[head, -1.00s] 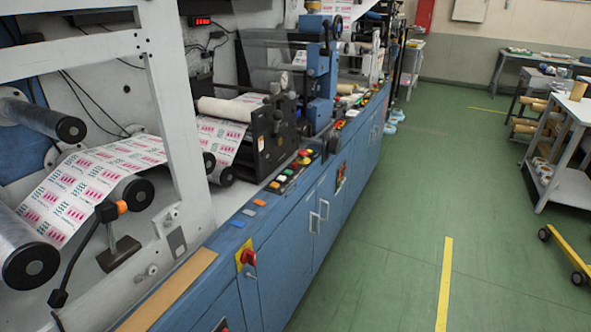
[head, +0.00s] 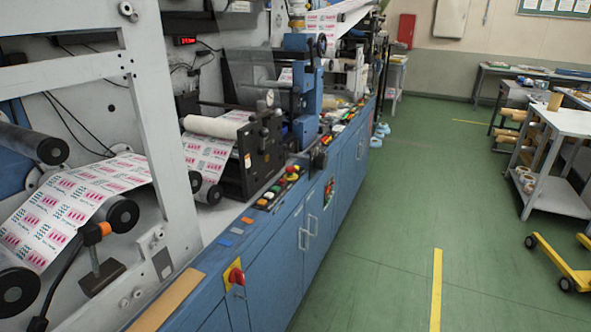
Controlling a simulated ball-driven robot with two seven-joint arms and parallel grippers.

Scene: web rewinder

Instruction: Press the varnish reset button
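A blue web rewinder machine (head: 275,255) runs along the left side of the head view. On its ledge is a group of small coloured push buttons (head: 272,192), in red, yellow, green and orange. More small controls (head: 330,138) sit farther along the ledge. No label is readable, so I cannot tell which one is the varnish reset button. A red rotary switch on a yellow plate (head: 234,275) is on the near front panel. Neither of my grippers shows in the view.
Printed label web (head: 70,207) runs over rollers at left. The green floor (head: 390,230) to the right of the machine is clear, with a yellow line (head: 436,290). A grey table (head: 565,122) and a yellow wheeled frame (head: 560,265) stand at right.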

